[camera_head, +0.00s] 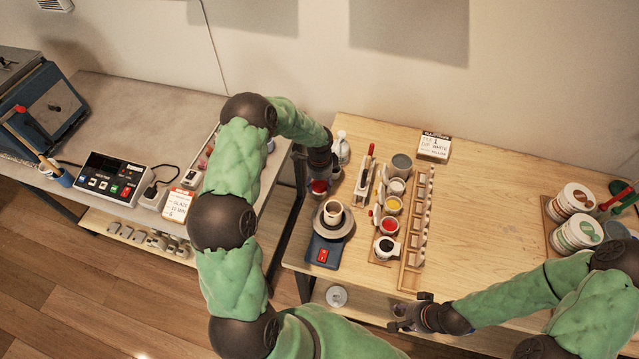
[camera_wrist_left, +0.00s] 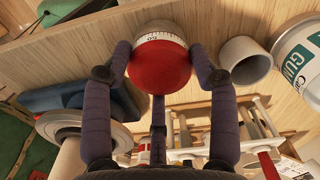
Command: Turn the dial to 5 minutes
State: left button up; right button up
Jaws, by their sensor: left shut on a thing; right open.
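The dial is a round timer with a red knob and a white ring of marks. In the left wrist view the red knob (camera_wrist_left: 160,68) sits between my left gripper's fingers (camera_wrist_left: 161,62), with the white marked ring (camera_wrist_left: 158,37) above it. The marks are too small to read. In the head view only a bit of the red knob (camera_head: 320,187) shows below my left gripper (camera_head: 320,178), near the table's left edge. The left gripper is shut on the knob. My right gripper (camera_head: 402,318) is open and empty at the table's front edge.
Glaze cups (camera_head: 392,205) and a wooden rack (camera_head: 412,270) are to the right. The table's right middle is clear.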

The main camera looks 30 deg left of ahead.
aim_at(320, 184)
pick_arm(q)
jog(key=o, duration=1.2)
jog(key=shift+c, duration=0.2)
notch_tip(320, 184, up, 12)
